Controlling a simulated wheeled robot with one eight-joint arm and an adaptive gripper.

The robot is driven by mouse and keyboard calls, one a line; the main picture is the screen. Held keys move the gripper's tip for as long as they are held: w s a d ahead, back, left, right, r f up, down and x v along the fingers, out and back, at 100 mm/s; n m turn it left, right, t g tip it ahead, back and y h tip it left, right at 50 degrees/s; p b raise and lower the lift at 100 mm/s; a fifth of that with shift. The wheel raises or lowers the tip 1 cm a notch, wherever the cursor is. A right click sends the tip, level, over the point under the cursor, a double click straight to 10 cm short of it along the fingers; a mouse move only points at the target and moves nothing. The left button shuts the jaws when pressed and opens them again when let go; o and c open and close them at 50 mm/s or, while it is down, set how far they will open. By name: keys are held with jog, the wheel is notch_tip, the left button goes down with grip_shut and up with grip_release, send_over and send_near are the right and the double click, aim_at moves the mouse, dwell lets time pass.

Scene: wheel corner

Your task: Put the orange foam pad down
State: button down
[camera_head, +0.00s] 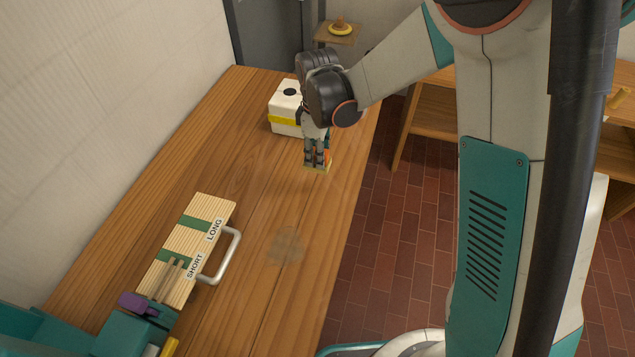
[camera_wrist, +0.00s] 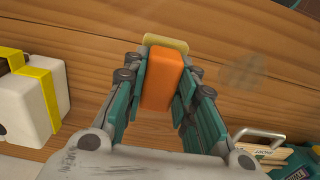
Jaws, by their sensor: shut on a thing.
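The orange foam pad (camera_wrist: 163,82) is between the two fingers of my gripper (camera_wrist: 165,70) in the wrist view, with both fingers shut on it. A pale yellow edge (camera_wrist: 166,43) shows at the pad's far end. In the head view my gripper (camera_head: 316,160) points down over the wooden table (camera_head: 262,195), near the table's right edge. Only a sliver of the orange pad (camera_head: 329,155) shows there, as the fingers hide most of it. I cannot tell whether the pad touches the table.
A white box with a yellow band (camera_head: 285,122) stands just behind and left of my gripper. A slatted board with LONG and SHORT labels and a metal handle (camera_head: 228,255) lies nearer. A faint grey patch (camera_head: 286,245) marks the otherwise clear tabletop. A purple-topped object (camera_head: 138,302) is at lower left.

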notch_tip(320, 180, down, 11)
jog(key=b, duration=0.3)
jog(key=shift+r, duration=0.15)
jog(key=shift+f, duration=0.2)
jog(key=c, duration=1.3)
grip_release()
jog(key=shift+r, duration=0.2)
notch_tip(320, 180, up, 12)
jog(key=p, duration=0.4)
